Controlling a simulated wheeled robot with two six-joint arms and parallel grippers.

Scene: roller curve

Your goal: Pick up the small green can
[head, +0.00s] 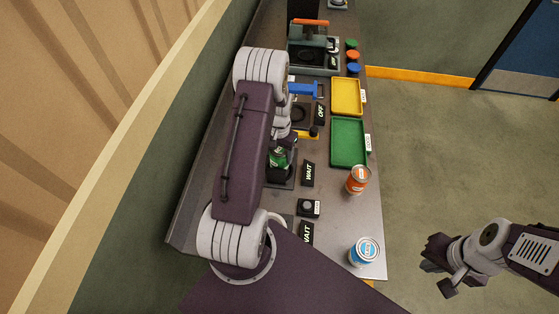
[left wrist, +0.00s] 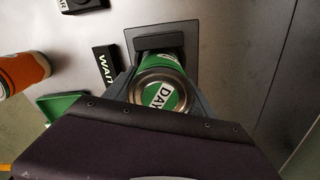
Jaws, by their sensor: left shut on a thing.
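The small green can (head: 278,157) shows in the head view beside my left arm, partly hidden by the arm and gripper. In the left wrist view the green can (left wrist: 160,92) has its round top towards the camera, with a white label reading "DAY". My left gripper (head: 284,150) is shut on the can. The can is over a dark square pad (left wrist: 165,42) with a black block on it; I cannot tell whether it touches the pad. My right gripper (head: 440,264) hangs over the floor, right of the table; its finger gap is unclear.
An orange can (head: 358,180) and a blue can (head: 364,251) stand on the table's right side. A green tray (head: 349,142) and a yellow tray (head: 347,97) lie behind them. Black "WAIT" signs (head: 309,173) stand near the pad. Machines stand at the far end.

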